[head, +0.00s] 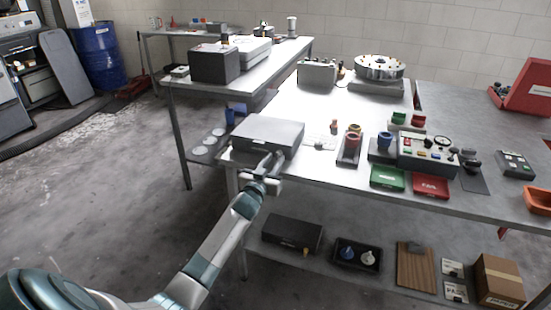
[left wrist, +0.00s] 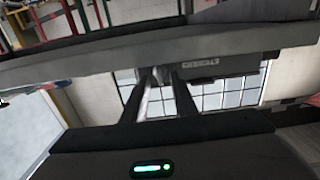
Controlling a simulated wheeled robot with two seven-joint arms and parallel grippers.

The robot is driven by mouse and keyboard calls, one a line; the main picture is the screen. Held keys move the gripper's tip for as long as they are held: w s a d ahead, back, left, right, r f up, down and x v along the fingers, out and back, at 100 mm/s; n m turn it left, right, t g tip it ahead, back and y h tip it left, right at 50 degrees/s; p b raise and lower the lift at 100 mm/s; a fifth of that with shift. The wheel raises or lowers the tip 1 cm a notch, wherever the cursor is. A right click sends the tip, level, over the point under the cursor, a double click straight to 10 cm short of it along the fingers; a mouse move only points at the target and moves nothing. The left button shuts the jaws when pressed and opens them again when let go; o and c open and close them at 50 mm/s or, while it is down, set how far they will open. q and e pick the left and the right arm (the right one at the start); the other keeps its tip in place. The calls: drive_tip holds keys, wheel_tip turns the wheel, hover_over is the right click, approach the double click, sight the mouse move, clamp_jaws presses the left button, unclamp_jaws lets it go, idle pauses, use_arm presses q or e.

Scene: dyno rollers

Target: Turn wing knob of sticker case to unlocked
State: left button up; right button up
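A flat grey case (head: 268,134), which I take for the sticker case, lies at the near left corner of the worktable. My left gripper (head: 268,163) is at its near side, with the fingers pointing at its front. In the left wrist view, the two dark fingers (left wrist: 164,73) are apart, with a gap between them. A small light-grey piece (left wrist: 161,70), possibly the wing knob, shows between the fingertips below the case's edge (left wrist: 100,66). I cannot tell whether the fingers touch it or how it is turned. My right gripper is out of view.
A white label (left wrist: 201,63) shows beside the fingertips. On the worktable (head: 300,172), right of the case, stand a dark holder with a red cup (head: 352,142), a control box (head: 427,153) and green (head: 388,178) and red trays (head: 431,186). A lower shelf holds a black case (head: 292,233).

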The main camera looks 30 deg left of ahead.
use_arm(q)
drive_tip(key=shift+x, duration=0.9)
drive_tip(key=shift+c, duration=0.4)
clamp_jaws()
